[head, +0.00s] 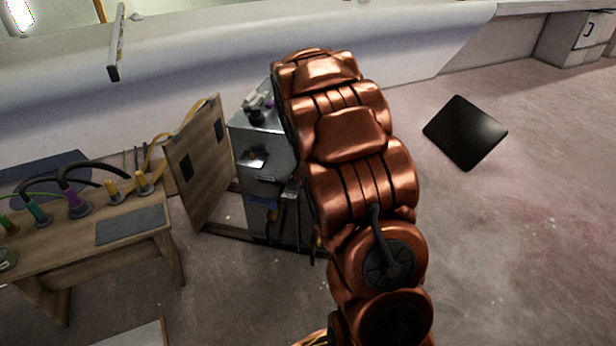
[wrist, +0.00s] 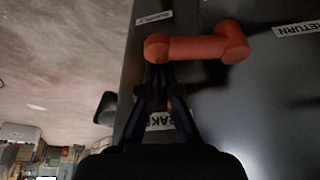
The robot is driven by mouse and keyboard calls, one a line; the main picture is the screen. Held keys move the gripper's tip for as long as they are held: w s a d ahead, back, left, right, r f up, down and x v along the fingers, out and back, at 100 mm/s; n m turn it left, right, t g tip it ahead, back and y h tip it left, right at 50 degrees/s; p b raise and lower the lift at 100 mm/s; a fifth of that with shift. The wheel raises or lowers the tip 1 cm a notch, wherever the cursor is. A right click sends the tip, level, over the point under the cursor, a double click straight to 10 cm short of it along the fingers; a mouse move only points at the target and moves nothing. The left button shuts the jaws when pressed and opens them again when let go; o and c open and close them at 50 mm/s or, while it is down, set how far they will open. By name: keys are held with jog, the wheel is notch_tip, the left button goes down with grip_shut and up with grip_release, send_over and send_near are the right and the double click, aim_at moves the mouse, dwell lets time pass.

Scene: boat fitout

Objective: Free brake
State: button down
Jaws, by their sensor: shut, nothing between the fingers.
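An orange-red lever (wrist: 200,48) lies across a dark panel in the wrist view, with a rounded end at left and a thicker hub at right. My gripper (wrist: 158,78) is shut and empty. Its fingertips appear just below the lever's left end; I cannot tell whether they touch it. A white label (wrist: 160,121) reading partly "RAKE" is half hidden behind the fingers. In the head view my copper arm hides the gripper and the lever. A grey metal cabinet (head: 262,150) shows to its left.
A "RETURN" label (wrist: 298,28) is at the panel's upper right. A wooden board (head: 203,165) stands left of the cabinet. A wooden bench (head: 150,222) with cable connectors is at far left. A black plate (head: 466,132) is at right.

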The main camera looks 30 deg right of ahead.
jog(key=m, duration=0.1)
jog(key=s+a+m+g, duration=0.1)
jog(key=m, duration=0.1)
jog(key=a+m, duration=0.1)
jog(key=shift+s+a+m, duration=0.15)
jog(key=shift+s+m, duration=0.15)
jog(key=a+m+g+p, duration=0.1)
jog(key=a+m+g, duration=0.2)
jog(key=a+m, duration=0.3)
jog(key=m, duration=0.3)
jog(key=shift+w+a+m+y+p, duration=0.2)
jog(key=shift+w+m+y+p, duration=0.1)
jog(key=shift+w+m+p, duration=0.1)
jog(key=shift+a, duration=0.1)
jog(key=shift+r, duration=0.1)
jog(key=p+v, duration=0.2)
jog(key=v, duration=0.7)
jog(key=shift+w+r+p, duration=0.3)
jog(key=shift+w+p, duration=0.05)
jog(key=shift+p, duration=0.05)
